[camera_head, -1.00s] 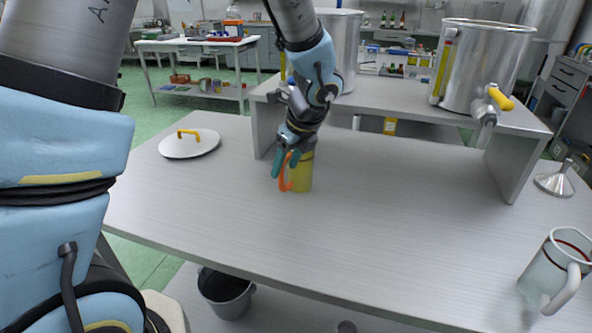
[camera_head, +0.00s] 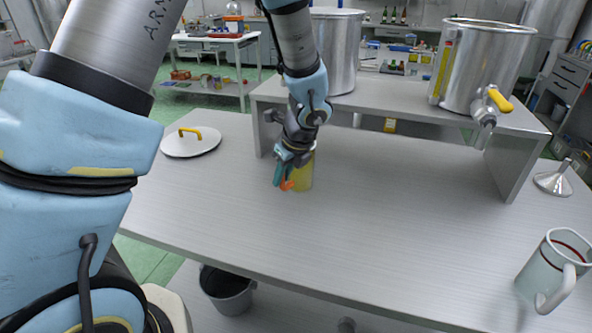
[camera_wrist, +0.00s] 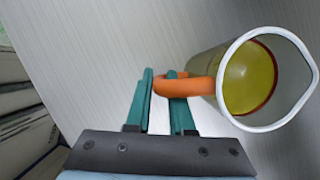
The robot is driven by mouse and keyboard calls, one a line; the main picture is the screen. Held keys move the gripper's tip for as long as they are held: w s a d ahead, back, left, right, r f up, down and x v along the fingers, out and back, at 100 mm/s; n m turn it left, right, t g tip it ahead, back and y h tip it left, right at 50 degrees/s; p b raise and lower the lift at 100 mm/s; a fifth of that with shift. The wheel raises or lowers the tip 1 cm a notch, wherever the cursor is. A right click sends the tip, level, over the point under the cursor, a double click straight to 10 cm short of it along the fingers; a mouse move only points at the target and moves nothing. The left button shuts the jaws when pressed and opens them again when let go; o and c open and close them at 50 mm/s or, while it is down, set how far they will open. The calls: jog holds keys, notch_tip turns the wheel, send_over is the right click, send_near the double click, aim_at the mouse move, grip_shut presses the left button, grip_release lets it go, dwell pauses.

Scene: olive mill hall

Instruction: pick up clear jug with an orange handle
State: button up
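The clear jug (camera_wrist: 205,75) with yellow contents, a white rim and an orange handle (camera_wrist: 196,86) stands upright on the grey worktable (camera_head: 400,220). In the head view the jug (camera_head: 305,172) is partly hidden behind my gripper (camera_head: 284,180). In the wrist view my gripper (camera_wrist: 161,88) has its two teal fingers close together around the outer part of the handle. One finger passes inside the handle loop and the other is outside it. The fingers look shut on the handle, though contact is hard to see. The jug's base rests on the table.
A raised shelf (camera_head: 400,100) with two steel vats stands just behind the jug. A white lid (camera_head: 191,145) with a yellow handle lies to the left. A white-handled jug (camera_head: 548,270) and a funnel (camera_head: 553,180) are at the right. The table's middle is clear.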

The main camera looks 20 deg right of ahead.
grip_shut()
dwell(0.9)
